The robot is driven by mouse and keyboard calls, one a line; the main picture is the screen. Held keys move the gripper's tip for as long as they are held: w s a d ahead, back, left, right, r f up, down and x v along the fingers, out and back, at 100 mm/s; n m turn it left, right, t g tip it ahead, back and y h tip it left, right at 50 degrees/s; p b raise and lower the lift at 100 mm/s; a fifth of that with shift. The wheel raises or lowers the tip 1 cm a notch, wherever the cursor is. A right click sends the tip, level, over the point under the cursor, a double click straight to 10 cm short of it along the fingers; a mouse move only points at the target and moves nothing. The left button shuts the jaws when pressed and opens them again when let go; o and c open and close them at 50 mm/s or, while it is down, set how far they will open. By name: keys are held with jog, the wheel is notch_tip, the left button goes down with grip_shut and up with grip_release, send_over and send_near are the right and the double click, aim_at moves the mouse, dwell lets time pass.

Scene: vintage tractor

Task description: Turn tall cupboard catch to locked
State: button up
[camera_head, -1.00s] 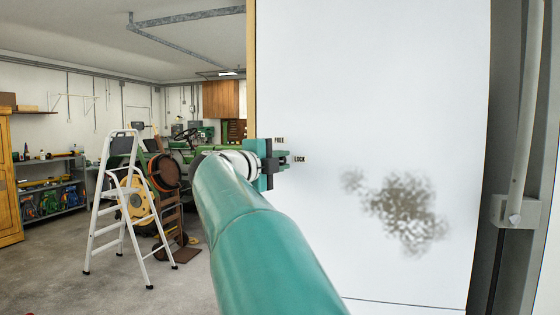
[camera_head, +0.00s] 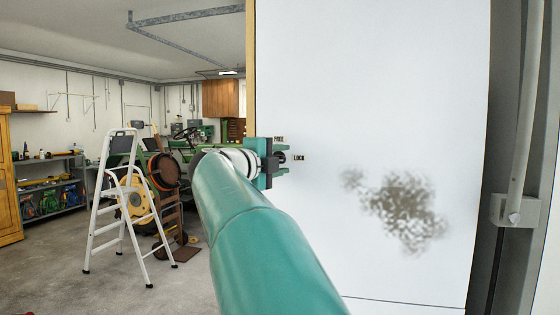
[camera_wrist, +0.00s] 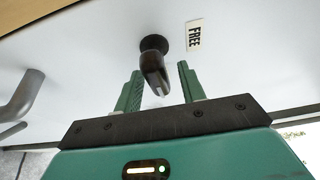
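The tall cupboard (camera_head: 390,100) fills the right of the head view as a pale panel. Its catch (camera_head: 282,157) is a small dark piece near the panel's left edge, with a FREE label (camera_head: 279,139) above it and a LOCK label (camera_head: 299,157) to its right. In the wrist view the catch (camera_wrist: 153,65) is a dark round base with a lever reaching toward me. My gripper (camera_wrist: 159,70) is open, one green finger on each side of the lever, with gaps visible. In the head view my gripper (camera_head: 271,160) is at the catch. The LOCK label is outside the wrist view.
A grey bar handle (camera_wrist: 22,105) shows at the left of the wrist view. A white stepladder (camera_head: 122,205) stands on the left floor, with a green tractor (camera_head: 185,150) behind. A grey post with a pipe (camera_head: 520,150) borders the panel at right.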

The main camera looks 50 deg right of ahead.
jog(key=s+a, duration=0.1)
jog(key=a, duration=1.2)
jog(key=shift+a, duration=0.35)
jog(key=shift+s, duration=0.1)
jog(key=w+a+r+n+t+y, duration=0.2)
jog(key=w+a+n+t+y, duration=0.3)
jog(key=a+n+t, duration=0.75)
jog(key=w+a+f+n+t+y, duration=0.1)
jog(key=a+f+n+t+y, duration=0.4)
jog(key=a+f+n+y, duration=0.6)
jog(key=s+a+f+n+g+y, duration=0.2)
jog(key=s+f+n+g, duration=0.15)
jog(key=f, duration=0.25)
jog(key=s+a+f+n+g+y, duration=0.1)
jog(key=s+f+n+g+y, duration=0.15)
jog(key=f+n, duration=0.35)
jog(key=s+d+f+n+g+h, duration=0.1)
jog(key=s+f+g, duration=0.6)
jog(key=s+f, duration=0.7)
notch_tip(320, 180, down, 2)
jog(key=shift+d+f+n+h, duration=0.1)
jog(key=shift+d+n+h, duration=0.15)
jog(key=shift+n+h, duration=0.45)
